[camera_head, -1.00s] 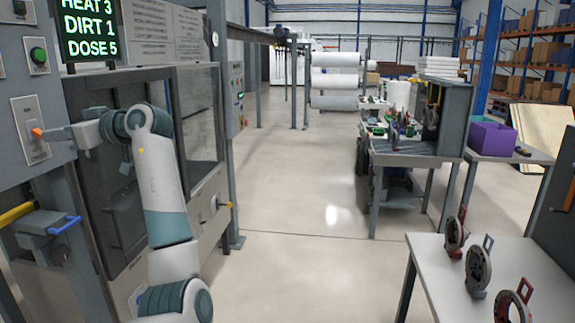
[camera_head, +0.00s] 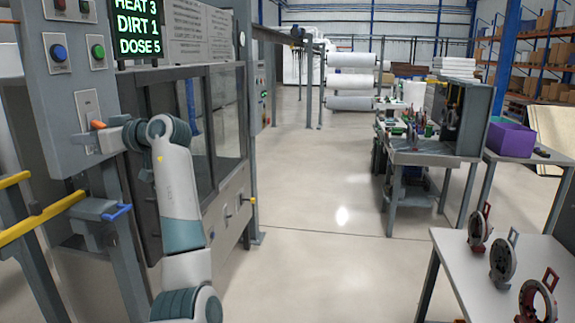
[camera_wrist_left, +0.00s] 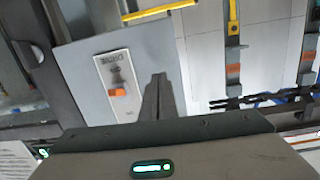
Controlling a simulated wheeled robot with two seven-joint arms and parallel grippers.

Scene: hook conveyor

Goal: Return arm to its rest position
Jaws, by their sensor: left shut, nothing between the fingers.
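My left arm (camera_head: 178,195) comes up from the bottom of the head view. It bends at the top toward the grey control panel (camera_head: 62,105). My left gripper (camera_head: 92,137) is beside the panel's switch plate, just below an orange switch (camera_head: 98,124). In the left wrist view the two dark fingers (camera_wrist_left: 158,92) are together with nothing between them. The orange switch (camera_wrist_left: 117,92) sits on its light plate to their left, apart from them in the picture. The exact gap to the panel cannot be told. My right gripper is not in view.
A blue-handled bracket (camera_head: 100,212) and a yellow rail (camera_head: 40,218) lie below the gripper. A glass-doored cabinet (camera_head: 240,185) stands right of the arm. A white table (camera_head: 470,262) with several ring-shaped parts is at lower right. Open floor (camera_head: 320,240) lies between.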

